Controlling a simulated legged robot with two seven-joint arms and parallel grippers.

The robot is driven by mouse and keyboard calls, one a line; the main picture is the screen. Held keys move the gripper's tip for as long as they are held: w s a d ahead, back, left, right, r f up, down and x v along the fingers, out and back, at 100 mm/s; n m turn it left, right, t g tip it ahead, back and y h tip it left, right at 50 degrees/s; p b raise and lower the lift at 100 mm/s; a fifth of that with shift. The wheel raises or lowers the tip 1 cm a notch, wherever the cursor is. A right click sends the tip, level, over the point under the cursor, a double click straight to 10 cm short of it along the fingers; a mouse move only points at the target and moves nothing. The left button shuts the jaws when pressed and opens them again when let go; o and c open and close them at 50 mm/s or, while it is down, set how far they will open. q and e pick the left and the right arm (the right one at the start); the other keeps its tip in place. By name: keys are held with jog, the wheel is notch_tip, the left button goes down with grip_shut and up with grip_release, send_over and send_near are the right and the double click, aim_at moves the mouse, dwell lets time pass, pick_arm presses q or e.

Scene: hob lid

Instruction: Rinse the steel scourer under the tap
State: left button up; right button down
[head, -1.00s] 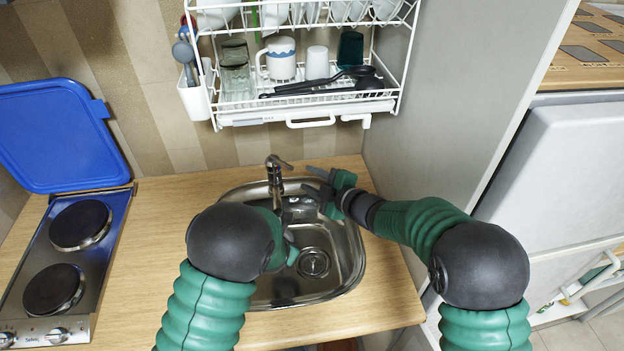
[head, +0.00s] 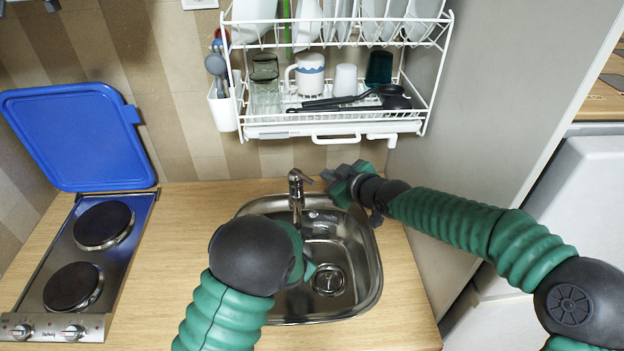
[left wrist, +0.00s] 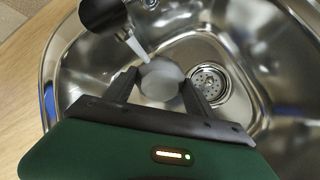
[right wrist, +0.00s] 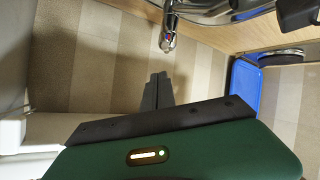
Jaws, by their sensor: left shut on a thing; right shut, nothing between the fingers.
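The steel scourer (left wrist: 160,80) is a grey round pad between the fingers of my left gripper (left wrist: 158,88), which is shut on it over the sink. In the head view my left forearm hides the scourer. The tap (head: 297,190) stands at the sink's back edge; its spout (left wrist: 105,15) shows in the left wrist view. A thin pale streak, looking like running water, runs from the spout to the scourer. My right gripper (head: 332,177) is shut and empty, just right of the tap's top; its closed fingers (right wrist: 157,90) show in the right wrist view. I cannot tell whether they touch the lever.
The steel sink (head: 372,275) has a drain (head: 329,280) at its bottom. A white dish rack (head: 335,132) hangs above the tap. A hob (head: 92,255) with its blue lid (head: 75,135) raised stands left. A grey panel (head: 460,130) rises at the right.

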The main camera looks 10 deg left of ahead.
notch_tip(320, 180, up, 3)
jog(key=s, duration=0.1)
jog(key=m, duration=0.1)
send_over(312, 182)
jog(key=a, duration=0.2)
notch_tip(312, 182, down, 5)
pick_arm(q)
jog(key=shift+a, duration=0.1)
pick_arm(e)
jog(key=d+f, duration=0.1)
jog(key=f, duration=0.2)
jog(key=shift+d+g, duration=0.35)
jog(key=shift+g, duration=0.05)
pick_arm(q)
jog(key=shift+d, duration=0.2)
pick_arm(e)
jog(key=shift+d+f, duration=0.15)
jog(key=shift+d, duration=0.1)
jog(key=shift+f, duration=0.1)
